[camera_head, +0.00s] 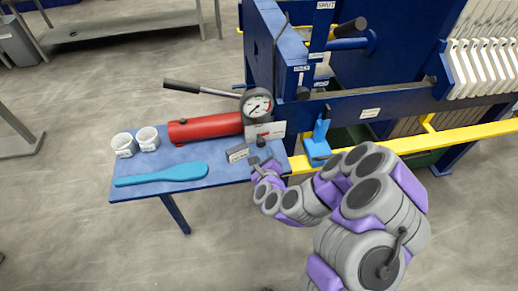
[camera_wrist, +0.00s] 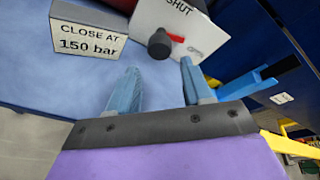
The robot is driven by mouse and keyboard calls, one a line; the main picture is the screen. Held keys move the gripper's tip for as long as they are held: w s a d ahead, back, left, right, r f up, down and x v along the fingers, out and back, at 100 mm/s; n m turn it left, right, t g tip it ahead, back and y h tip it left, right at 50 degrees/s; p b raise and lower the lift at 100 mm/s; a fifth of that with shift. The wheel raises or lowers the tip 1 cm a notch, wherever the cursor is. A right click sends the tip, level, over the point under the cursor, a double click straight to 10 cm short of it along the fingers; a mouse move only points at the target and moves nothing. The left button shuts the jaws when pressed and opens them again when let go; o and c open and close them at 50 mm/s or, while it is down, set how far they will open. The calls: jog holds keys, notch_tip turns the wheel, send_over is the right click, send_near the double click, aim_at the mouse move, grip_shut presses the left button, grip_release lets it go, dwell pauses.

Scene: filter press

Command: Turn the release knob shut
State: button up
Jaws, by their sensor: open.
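The release knob (camera_wrist: 159,44) is black, with a red pointer to its right, on a white plate (camera_wrist: 208,36) marked SHUT. In the head view the knob (camera_head: 261,142) sits below the pressure gauge (camera_head: 257,104), at the right end of the red pump cylinder (camera_head: 205,127). My gripper (camera_wrist: 160,78) is open, its two blue fingers apart and empty. The knob shows beyond the gap between the fingertips, apparently not touched. In the head view my gripper (camera_head: 262,166) is just in front of the knob, over the blue table's right part.
A sign reading "CLOSE AT 150 bar" (camera_wrist: 88,38) stands left of the knob, near the left finger. A blue paddle (camera_head: 162,174) and two white cups (camera_head: 136,141) lie on the table (camera_head: 215,186). The blue press frame and a yellow rail (camera_head: 455,137) are at right.

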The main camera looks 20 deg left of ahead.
aim_at(261, 146)
jog(key=w, duration=0.3)
jog(key=shift+f, duration=0.3)
jog(key=w+a, duration=0.1)
jog(key=w+a+f, duration=0.1)
jog(key=a, duration=0.1)
jog(key=w+a+f, duration=0.1)
jog(key=shift+a+b, duration=0.15)
jog(key=shift+b, duration=0.25)
jog(key=shift+w+d, duration=0.2)
jog(key=shift+w, duration=0.1)
jog(key=shift+w+d, duration=0.4)
jog(key=shift+d, duration=0.15)
jog(key=shift+a, duration=0.55)
jog(key=shift+a+f, duration=0.1)
jog(key=shift+a, duration=0.1)
jog(key=shift+c, duration=0.7)
jog(key=shift+d, duration=0.35)
jog(key=c, duration=0.4)
jog(key=shift+c, duration=1.1)
